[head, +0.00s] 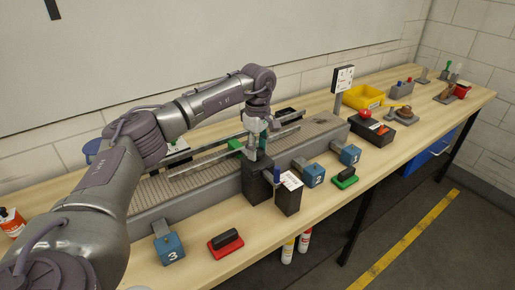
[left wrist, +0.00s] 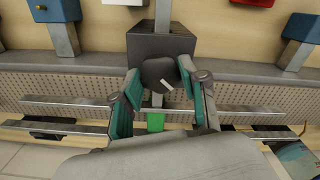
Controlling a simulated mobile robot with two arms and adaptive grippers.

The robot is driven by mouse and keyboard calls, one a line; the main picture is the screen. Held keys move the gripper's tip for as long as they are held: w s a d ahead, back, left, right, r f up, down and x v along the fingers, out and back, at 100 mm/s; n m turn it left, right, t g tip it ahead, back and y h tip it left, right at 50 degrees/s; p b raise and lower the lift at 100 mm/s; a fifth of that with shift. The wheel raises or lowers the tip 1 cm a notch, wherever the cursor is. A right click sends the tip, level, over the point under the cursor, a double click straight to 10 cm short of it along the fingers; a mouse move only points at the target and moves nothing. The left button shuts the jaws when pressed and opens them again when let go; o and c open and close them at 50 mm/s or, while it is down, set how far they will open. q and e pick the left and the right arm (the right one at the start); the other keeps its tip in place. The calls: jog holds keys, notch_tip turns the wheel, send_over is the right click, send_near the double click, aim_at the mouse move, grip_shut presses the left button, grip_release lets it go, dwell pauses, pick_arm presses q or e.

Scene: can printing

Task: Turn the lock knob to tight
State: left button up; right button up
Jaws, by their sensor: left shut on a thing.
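The lock knob (left wrist: 158,72) is a dark round knob with a short white mark, at the dark block (left wrist: 160,42) by the conveyor in the left wrist view. Its white mark sits slanted toward the right finger. My left gripper (left wrist: 160,78) has its two teal-padded fingers on either side of the knob, shut on it. In the head view my left gripper (head: 256,148) reaches down from above to the black block (head: 257,182), and its fingers mostly hide the knob. The tight marking cannot be read. My right gripper is not in view.
The conveyor (head: 214,179) with metal guide rails runs behind the block. A black box with a white label (head: 289,198), numbered blue blocks (head: 168,248) and a red-based black switch (head: 226,243) stand along the front. A yellow bin (head: 363,97) is at the back right.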

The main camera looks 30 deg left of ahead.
aim_at(258, 150)
pick_arm(q)
jog(key=shift+w+r, duration=0.1)
jog(key=shift+r, duration=0.05)
jog(key=o, duration=1.1)
jog(key=shift+o, duration=0.2)
notch_tip(258, 150, up, 12)
